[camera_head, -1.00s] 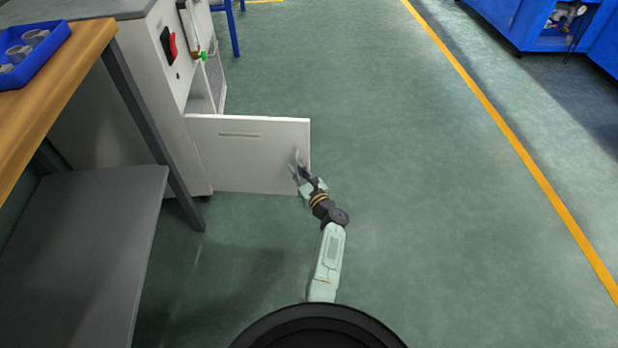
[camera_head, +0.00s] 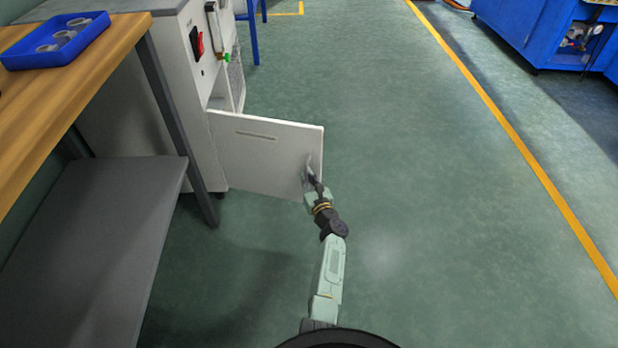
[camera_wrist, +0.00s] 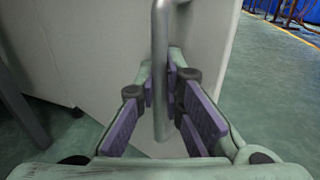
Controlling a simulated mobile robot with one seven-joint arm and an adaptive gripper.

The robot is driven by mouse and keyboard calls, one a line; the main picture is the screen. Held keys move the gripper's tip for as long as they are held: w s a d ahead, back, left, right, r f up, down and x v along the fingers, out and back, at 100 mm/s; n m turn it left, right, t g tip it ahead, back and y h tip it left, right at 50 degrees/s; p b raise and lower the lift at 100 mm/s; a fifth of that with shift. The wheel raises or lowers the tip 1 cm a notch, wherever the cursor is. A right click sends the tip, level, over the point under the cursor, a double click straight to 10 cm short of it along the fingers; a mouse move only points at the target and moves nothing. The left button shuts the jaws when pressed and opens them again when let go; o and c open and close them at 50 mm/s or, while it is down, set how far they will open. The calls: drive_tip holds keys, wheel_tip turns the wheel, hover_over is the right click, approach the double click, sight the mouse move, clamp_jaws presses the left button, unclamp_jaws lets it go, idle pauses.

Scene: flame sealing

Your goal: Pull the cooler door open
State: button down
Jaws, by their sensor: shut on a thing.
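The cooler door (camera_head: 262,160) is a pale panel that stands swung out from the front of the white cooler cabinet (camera_head: 205,100). My gripper (camera_head: 310,172) is at the door's free right end. In the wrist view the door (camera_wrist: 205,45) fills the middle, and my gripper (camera_wrist: 165,95) has its purple pads on both sides of the upright grey bar handle (camera_wrist: 160,60), shut on it.
A wooden workbench (camera_head: 75,85) with a blue tray (camera_head: 55,42) of round pieces and a lower grey shelf (camera_head: 110,230) stands at the left. Green floor (camera_head: 430,200) is clear to the right, up to a yellow line. Blue cabinets (camera_head: 530,35) stand at the far right.

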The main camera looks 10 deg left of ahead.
drive_tip(key=shift+a+r, duration=0.1)
drive_tip(key=shift+a, duration=0.1)
drive_tip(key=c, duration=1.8)
unclamp_jaws()
drive_tip(key=shift+c, duration=0.2)
drive_tip(key=shift+o, duration=0.8)
drive_tip(key=shift+d, duration=0.15)
